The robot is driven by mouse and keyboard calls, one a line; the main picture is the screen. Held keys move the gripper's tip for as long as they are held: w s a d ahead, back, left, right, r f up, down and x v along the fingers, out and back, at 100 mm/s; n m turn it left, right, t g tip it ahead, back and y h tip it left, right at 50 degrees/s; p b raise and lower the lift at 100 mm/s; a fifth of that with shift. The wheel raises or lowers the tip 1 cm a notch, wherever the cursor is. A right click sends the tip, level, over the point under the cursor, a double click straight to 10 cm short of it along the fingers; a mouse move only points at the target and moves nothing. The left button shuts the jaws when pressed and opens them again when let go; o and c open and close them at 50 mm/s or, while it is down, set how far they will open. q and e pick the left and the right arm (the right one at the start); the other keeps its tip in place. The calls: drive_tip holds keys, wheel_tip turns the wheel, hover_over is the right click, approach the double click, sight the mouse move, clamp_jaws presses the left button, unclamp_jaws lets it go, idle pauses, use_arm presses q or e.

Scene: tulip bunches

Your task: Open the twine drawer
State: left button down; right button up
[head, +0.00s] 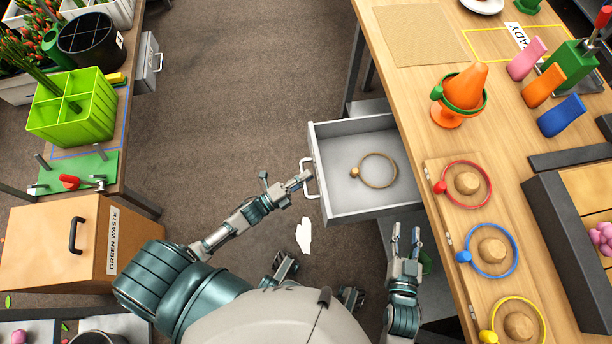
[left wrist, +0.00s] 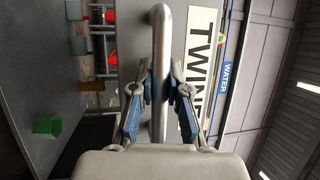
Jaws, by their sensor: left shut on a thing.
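The twine drawer (head: 330,205) is pulled out from under the wooden bench, its tray open to view. A tan ring (head: 362,182) with a small bead lies inside it. My left gripper (head: 300,181) is shut on the drawer's handle (head: 311,188). In the left wrist view, the handle is a metal bar (left wrist: 160,35) between the fingers of my left gripper (left wrist: 161,92), beside the partly hidden TWINE label (left wrist: 198,75). My right gripper (head: 405,240) is open and empty, below the drawer, close to the bench edge.
The bench (head: 400,95) carries an orange cone (head: 466,88) and red, blue and yellow rings around wooden knobs. A green-waste box (head: 60,250) and a green divided crate (head: 75,115) stand at left. The floor (head: 230,90) between is mostly clear.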

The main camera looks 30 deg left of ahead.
use_arm(q)
drive_tip(key=c, duration=1.1)
unclamp_jaws()
drive_tip(key=shift+w+f, duration=0.1)
drive_tip(key=shift+f, duration=0.3)
drive_tip(key=shift+c, duration=0.2)
drive_tip(key=shift+r, duration=0.15)
drive_tip(key=v, duration=1.2)
drive_tip(key=shift+w, duration=0.1)
